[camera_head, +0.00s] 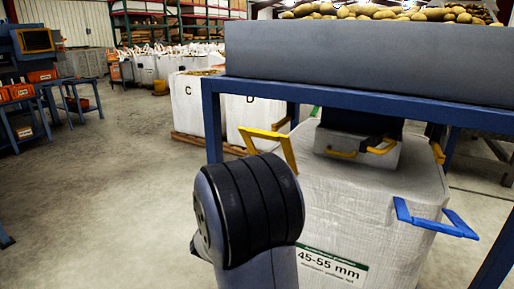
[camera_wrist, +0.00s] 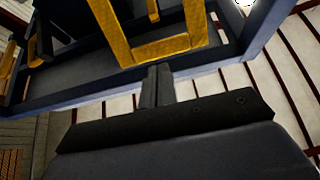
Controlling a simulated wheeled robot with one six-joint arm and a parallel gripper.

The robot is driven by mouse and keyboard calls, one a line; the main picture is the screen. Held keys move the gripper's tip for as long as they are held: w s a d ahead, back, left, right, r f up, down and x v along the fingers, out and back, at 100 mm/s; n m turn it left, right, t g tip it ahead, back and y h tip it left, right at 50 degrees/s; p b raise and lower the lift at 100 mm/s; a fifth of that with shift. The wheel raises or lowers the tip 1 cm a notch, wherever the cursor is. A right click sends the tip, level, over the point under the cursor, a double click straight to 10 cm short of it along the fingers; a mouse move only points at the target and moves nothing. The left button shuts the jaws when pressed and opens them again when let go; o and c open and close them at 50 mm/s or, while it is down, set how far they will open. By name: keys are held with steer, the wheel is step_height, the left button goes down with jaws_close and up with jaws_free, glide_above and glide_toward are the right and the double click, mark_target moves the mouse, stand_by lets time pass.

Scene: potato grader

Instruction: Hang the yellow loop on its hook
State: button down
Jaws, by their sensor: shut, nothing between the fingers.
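A yellow loop (camera_head: 268,143) stands up at the near left corner of a white bulk bag (camera_head: 350,200) marked 45-55 mm, beside the blue frame leg. In the wrist view a large yellow loop (camera_wrist: 162,49) fills the top middle, with its lower bar just beyond my fingertips. My gripper (camera_wrist: 158,72) is shut and empty, its fingers pointing at that bar; I cannot tell whether they touch it. The head view does not show the gripper. I cannot make out for certain which part is the loop's hook.
A blue frame (camera_head: 350,100) carries a grey trough of potatoes above the bag. A blue loop (camera_head: 436,217) sticks out at the bag's right corner. A grey box with yellow handles (camera_head: 342,154) hangs under the frame. Open floor (camera_head: 100,200) lies to the left.

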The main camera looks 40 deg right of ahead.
mark_target(262, 137)
steer(key=x, duration=0.6)
stand_by(0.3)
